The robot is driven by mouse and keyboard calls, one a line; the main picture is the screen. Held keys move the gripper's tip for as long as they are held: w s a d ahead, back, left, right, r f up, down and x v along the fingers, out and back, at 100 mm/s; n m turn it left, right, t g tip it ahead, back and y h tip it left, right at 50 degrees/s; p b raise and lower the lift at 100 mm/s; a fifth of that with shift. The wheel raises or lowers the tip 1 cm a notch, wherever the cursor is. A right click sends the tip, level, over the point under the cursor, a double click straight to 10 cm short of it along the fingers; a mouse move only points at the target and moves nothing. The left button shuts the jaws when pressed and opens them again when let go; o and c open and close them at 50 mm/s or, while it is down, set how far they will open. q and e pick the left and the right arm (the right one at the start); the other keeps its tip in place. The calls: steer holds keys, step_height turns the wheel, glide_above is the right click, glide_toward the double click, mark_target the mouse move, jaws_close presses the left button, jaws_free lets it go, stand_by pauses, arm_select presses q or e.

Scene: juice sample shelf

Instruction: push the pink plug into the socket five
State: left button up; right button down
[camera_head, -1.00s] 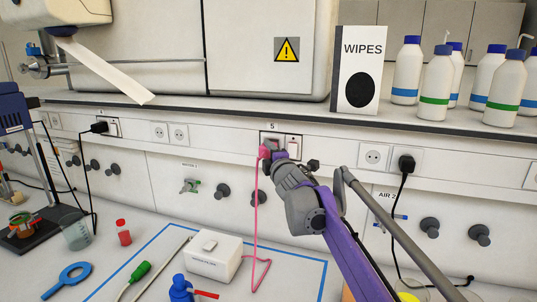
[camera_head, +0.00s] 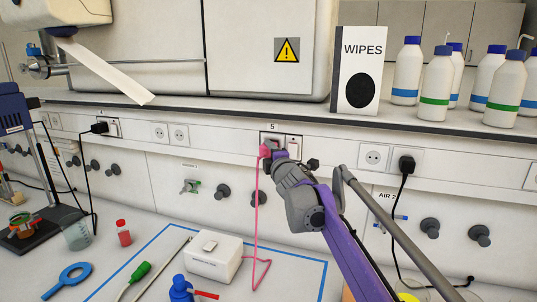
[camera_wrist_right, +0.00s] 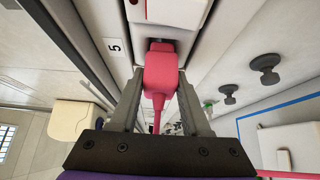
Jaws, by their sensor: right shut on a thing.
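The pink plug (camera_head: 265,151) is at the wall socket under the label 5, with its pink cord (camera_head: 256,205) hanging down to the bench. My right gripper (camera_head: 272,155) is shut on the plug. In the right wrist view the plug (camera_wrist_right: 160,70) sits between the two fingers (camera_wrist_right: 158,95), its front end at the dark opening of socket five (camera_wrist_right: 160,44). How deep it sits, I cannot tell. The label 5 (camera_wrist_right: 115,46) is beside the socket. My left gripper is not in view.
A white switch (camera_head: 294,147) is right of the socket. A white box (camera_head: 213,258) stands on the bench below. Black plugs (camera_head: 406,164) fill other sockets. A shelf edge (camera_head: 220,110) runs above, with a WIPES box (camera_head: 359,70) and bottles (camera_head: 437,85).

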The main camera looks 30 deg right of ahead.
steer(key=shift+w+d, duration=0.3)
stand_by(0.6)
steer(key=shift+w+d, duration=0.1)
steer(key=shift+d+r, duration=0.1)
stand_by(0.3)
steer(key=c, duration=0.7)
jaws_free()
steer(key=shift+c, duration=0.2)
steer(key=o, duration=0.5)
steer(key=shift+w+d, duration=0.15)
steer(key=shift+c, duration=0.2)
